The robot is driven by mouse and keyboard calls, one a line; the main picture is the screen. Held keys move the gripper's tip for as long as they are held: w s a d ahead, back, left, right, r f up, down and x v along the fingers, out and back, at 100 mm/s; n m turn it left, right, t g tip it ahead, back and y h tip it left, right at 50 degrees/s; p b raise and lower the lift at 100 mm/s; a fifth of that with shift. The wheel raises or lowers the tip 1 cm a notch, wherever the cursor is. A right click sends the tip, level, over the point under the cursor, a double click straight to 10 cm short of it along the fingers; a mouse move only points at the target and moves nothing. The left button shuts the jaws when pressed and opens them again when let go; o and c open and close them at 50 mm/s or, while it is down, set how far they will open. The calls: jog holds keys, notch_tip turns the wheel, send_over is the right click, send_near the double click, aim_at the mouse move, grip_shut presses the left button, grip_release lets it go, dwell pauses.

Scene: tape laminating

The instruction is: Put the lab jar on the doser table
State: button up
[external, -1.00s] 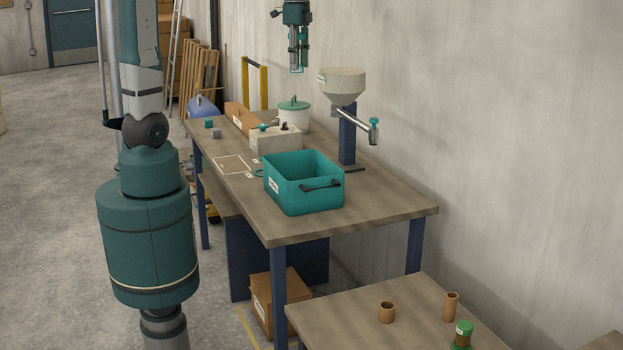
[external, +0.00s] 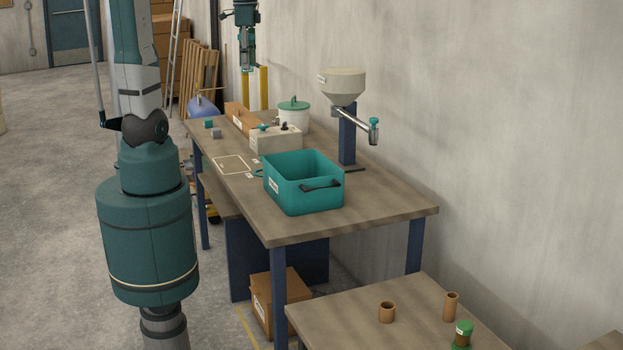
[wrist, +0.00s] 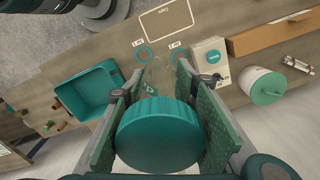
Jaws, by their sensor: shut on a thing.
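My gripper (external: 247,66) is high above the far end of the doser table (external: 390,203). In the wrist view its fingers are shut on the sides of a round teal lid (wrist: 160,133), which appears to be the lab jar's. The jar's body under the lid is mostly hidden, and in the external view the jar is too small to make out clearly. The doser (external: 343,88), a grey hopper on a blue post with a side spout, stands at the table's right edge. The jar is in the air, apart from the table.
On the table are a teal crate (external: 300,197), a pale device box (external: 276,142), a white bucket with a green lid (external: 293,116), a long brown box (external: 240,118) and small cubes. A marked rectangle (wrist: 170,20) and two teal rings lie in clear space.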

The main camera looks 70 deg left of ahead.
notch_tip(320, 180, down, 26)
jog(key=shift+s+a, duration=0.2)
jog(key=shift+s, duration=0.2)
dwell(0.3)
jog(key=shift+f+b, duration=0.65)
jog(key=shift+f, duration=2.3)
jog(key=shift+f, duration=0.1)
jog(key=shift+f+b, duration=0.5)
jog(key=shift+f, duration=1.45)
jog(key=shift+f, duration=0.25)
jog(key=o, duration=0.9)
jog(key=shift+r, duration=0.1)
